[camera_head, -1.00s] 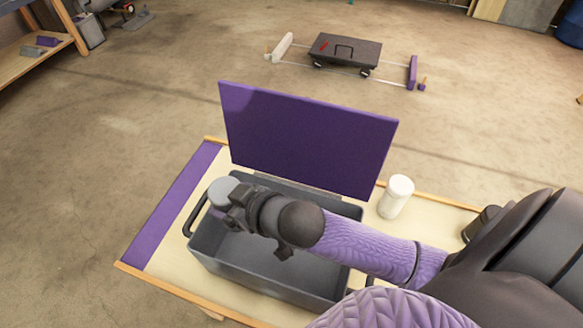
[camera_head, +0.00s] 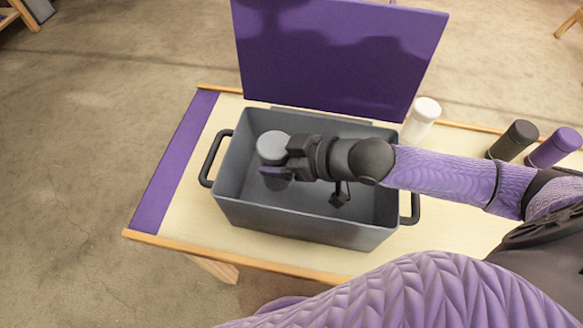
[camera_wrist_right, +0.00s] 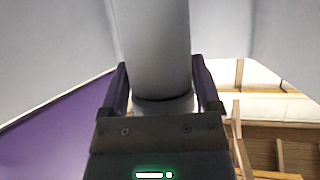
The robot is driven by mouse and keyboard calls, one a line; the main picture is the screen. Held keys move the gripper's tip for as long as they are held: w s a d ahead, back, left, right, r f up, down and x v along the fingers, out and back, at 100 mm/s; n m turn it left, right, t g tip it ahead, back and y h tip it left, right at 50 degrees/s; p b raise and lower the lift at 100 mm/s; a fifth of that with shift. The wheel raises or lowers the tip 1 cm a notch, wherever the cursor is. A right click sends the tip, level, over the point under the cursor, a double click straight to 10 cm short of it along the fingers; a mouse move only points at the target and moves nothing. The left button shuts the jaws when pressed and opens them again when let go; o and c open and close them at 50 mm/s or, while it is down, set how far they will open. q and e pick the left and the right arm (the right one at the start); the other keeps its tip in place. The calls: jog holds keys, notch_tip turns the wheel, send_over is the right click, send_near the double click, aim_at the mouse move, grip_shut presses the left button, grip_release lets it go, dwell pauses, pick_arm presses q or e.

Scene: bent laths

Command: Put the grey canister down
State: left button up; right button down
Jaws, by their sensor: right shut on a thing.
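The grey canister (camera_head: 272,147) is inside the left part of the open grey box (camera_head: 300,223), upright or nearly so, its round top showing. My right gripper (camera_head: 284,164) reaches into the box from the right and is shut on the canister. In the right wrist view the canister (camera_wrist_right: 155,45) stands between the two fingers of the gripper (camera_wrist_right: 163,88), with pale box walls on both sides. I cannot tell whether its base touches the box floor. My left gripper is not in view.
The box's purple lid (camera_head: 335,60) stands open at the back. A white canister (camera_head: 421,120), a black canister (camera_head: 513,140) and a purple canister (camera_head: 554,147) stand right of the box on the table. A purple strip (camera_head: 175,165) marks the table's left end.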

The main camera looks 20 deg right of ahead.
notch_tip(320, 180, down, 5)
jog(key=shift+b, duration=1)
jog(key=shift+r, duration=0.15)
jog(key=shift+c, duration=0.7)
grip_release()
jog(key=shift+f, duration=0.2)
jog(key=shift+o, duration=0.7)
pick_arm(q)
jog(key=p, duration=0.2)
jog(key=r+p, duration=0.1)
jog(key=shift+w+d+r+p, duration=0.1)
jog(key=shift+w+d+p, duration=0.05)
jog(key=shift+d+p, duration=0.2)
pick_arm(e)
jog(key=v, duration=0.7)
jog(key=shift+s+d+r, duration=0.15)
jog(key=shift+r, duration=0.2)
